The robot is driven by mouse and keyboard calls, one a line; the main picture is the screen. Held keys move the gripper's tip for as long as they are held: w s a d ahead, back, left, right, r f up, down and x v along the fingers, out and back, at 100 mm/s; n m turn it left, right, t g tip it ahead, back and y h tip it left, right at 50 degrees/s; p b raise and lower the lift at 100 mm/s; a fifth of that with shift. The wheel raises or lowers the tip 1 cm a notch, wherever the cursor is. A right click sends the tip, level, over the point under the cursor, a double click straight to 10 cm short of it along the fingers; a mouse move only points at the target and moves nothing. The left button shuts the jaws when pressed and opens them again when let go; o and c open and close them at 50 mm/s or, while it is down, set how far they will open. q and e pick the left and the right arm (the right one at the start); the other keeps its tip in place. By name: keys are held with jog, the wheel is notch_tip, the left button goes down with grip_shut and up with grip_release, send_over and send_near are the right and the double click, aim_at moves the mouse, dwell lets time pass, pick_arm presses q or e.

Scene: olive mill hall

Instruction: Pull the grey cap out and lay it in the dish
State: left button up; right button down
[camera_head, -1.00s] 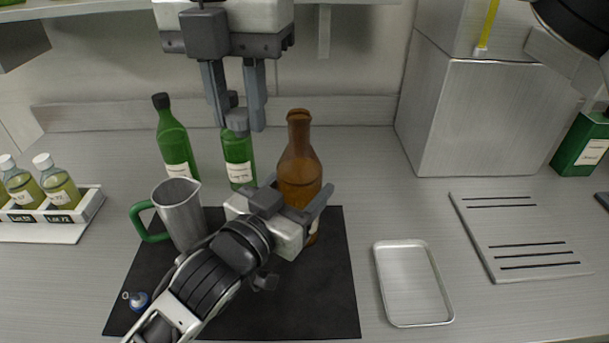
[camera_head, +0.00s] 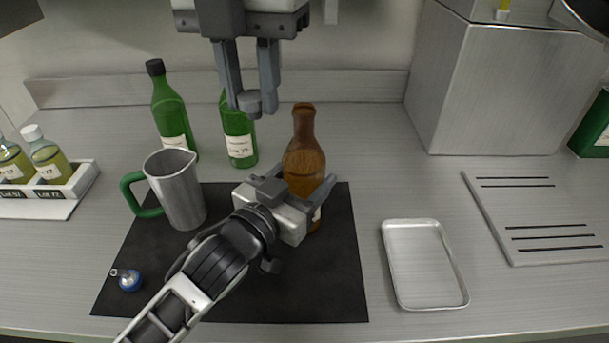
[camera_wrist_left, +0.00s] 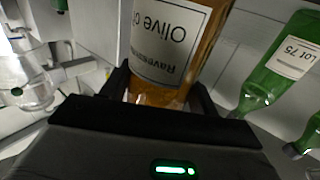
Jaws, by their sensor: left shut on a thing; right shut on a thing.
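The grey cap (camera_head: 250,103) is a small round piece between the fingertips of my right gripper (camera_head: 252,98), which is shut on it. It is in the air, left of the brown bottle's mouth and apart from it, in front of a green bottle. The brown bottle (camera_head: 304,150) stands upright on a black mat with its mouth bare. My left gripper (camera_head: 298,190) is shut around its body; the left wrist view shows the brown bottle (camera_wrist_left: 170,60) with a white label between the fingers. The dish (camera_head: 425,265), a shallow metal tray, is empty at the right.
A metal jug (camera_head: 178,190) with a green handle and a small blue item (camera_head: 129,281) are on the black mat (camera_head: 310,290). Green bottles (camera_head: 170,110) (camera_head: 239,140) stand behind. A white rack (camera_head: 85,178) is at left, a slotted plate (camera_head: 540,220) at right.

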pick_arm(q)
jog(key=shift+r, duration=0.25)
jog(key=shift+f, duration=0.15)
jog(key=o, duration=1.6)
jog(key=shift+f, duration=0.2)
